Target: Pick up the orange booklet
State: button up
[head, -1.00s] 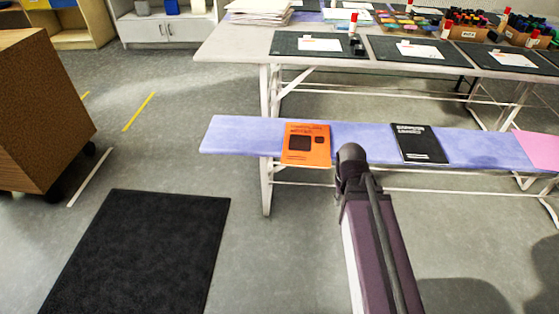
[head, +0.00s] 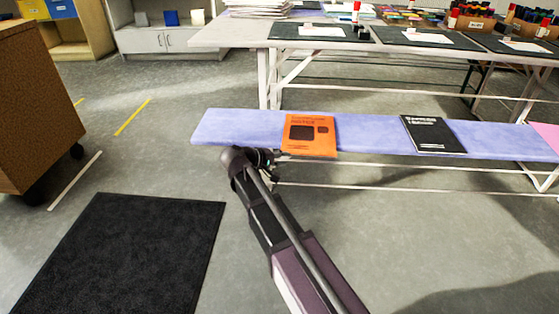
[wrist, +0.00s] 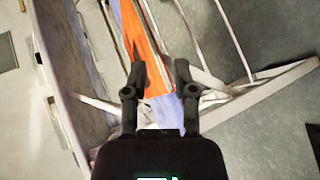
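The orange booklet (head: 311,145) lies flat on the lavender bench (head: 240,124), its near edge at the bench's front edge. In the wrist view the booklet (wrist: 148,50) shows as an orange strip beyond and between my fingertips. My gripper (wrist: 160,72) is open and empty there, its two black fingers apart. In the head view my gripper (head: 266,160) is small and partly hidden by my wrist, just left of the booklet near the bench's front edge. I cannot tell its exact height above the bench.
A black booklet (head: 433,134) lies further right on the bench, and a pink sheet (head: 547,134) is at the right edge. A table (head: 230,37) with black mats stands behind. A dark floor mat (head: 135,255) and a brown cabinet (head: 35,110) are at left.

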aim_at(282, 147)
jog(key=w+a+n+t+h+b, duration=0.1)
jog(key=a+t+b, duration=0.1)
jog(key=a, duration=0.6)
jog(key=shift+w+a+r+n+t, duration=0.15)
jog(key=shift+w+n+t, duration=0.2)
jog(key=shift+t, duration=0.25)
jog(key=shift+b, duration=0.3)
jog(key=b+x, duration=0.2)
jog(key=x, duration=0.8)
jog(key=shift+c, duration=0.2)
grip_shut()
